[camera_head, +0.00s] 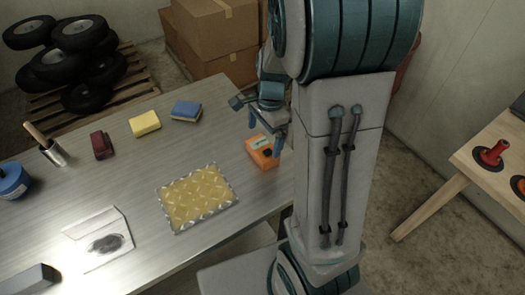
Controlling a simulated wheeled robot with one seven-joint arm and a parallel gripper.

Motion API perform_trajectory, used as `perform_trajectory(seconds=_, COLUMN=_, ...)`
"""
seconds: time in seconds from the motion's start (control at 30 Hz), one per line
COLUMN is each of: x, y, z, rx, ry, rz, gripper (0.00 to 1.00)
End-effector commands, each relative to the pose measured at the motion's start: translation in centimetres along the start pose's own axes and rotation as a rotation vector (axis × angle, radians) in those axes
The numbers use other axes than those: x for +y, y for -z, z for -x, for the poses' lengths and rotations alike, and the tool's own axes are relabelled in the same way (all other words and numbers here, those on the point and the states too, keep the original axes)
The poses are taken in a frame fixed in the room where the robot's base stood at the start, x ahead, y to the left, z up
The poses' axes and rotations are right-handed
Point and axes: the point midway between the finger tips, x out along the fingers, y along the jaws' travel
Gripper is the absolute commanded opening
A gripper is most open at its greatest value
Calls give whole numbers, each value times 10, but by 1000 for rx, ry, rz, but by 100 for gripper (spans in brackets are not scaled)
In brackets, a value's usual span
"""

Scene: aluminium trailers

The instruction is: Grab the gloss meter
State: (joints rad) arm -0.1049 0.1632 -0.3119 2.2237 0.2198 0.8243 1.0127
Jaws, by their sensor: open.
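The gloss meter appears to be the small orange box (262,151) with a pale display and a dark spot, lying near the right edge of the metal table (130,185). My gripper (265,133) is open, with its blue fingertips just above and around the orange box in the picture. I cannot tell whether the fingers touch it. My arm hides the area right of the box.
A patterned yellow sheet (198,197) lies left of the box. A blue sponge (186,111), a yellow sponge (145,123) and a dark red block (102,145) lie farther back. Cardboard boxes (215,30) stand behind the table. A wooden table (490,150) is at right.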

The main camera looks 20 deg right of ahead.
Motion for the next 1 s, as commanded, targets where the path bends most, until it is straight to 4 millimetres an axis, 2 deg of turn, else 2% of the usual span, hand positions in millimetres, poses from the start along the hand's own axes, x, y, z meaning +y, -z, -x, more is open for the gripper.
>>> perform_trajectory(seconds=0.27, x=0, y=1, z=-20, rx=0, ry=-2, rz=-1, gripper=100)
perform_trajectory(seconds=0.53, x=-2, y=4, z=-56, rx=0, ry=-2, rz=0, gripper=100)
perform_trajectory(seconds=0.83, x=-3, y=4, z=-61, rx=0, ry=2, rz=1, gripper=100)
perform_trajectory(seconds=0.87, x=-3, y=4, z=-61, rx=0, ry=2, rz=1, gripper=97)
perform_trajectory(seconds=0.9, x=-3, y=4, z=-61, rx=0, ry=2, rz=1, gripper=86)
perform_trajectory(seconds=1.0, x=-3, y=4, z=-61, rx=1, ry=2, rz=1, gripper=61)
